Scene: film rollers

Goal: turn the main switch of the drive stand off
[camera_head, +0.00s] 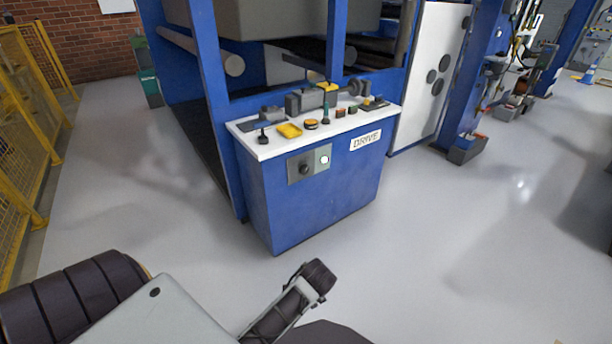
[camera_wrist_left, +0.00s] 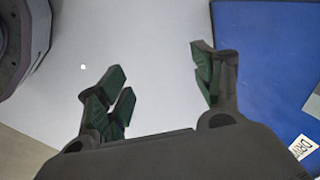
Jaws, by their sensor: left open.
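The drive stand (camera_head: 310,210) is a blue cabinet with a white top and a DRIVE label (camera_head: 366,140). On its front is a grey plate (camera_head: 292,176) with a dark round knob (camera_head: 304,169), seemingly the main switch, and a lit white lamp (camera_head: 325,160) to its right. The knob's setting is too small to tell. The left wrist view shows the stand's blue front (camera_wrist_left: 270,70), its label (camera_wrist_left: 302,147) and the grey plate's edge (camera_wrist_left: 315,100); the knob is outside it. My left gripper (camera_wrist_left: 158,75) is open and empty, its green-padded fingers apart from the stand.
Several controls, including a yellow button (camera_head: 289,131), sit on the stand's top. Blue machine frames with rollers stand behind it. A yellow mesh fence (camera_head: 25,150) runs along the left. Open grey floor (camera_head: 470,235) lies in front and to the right.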

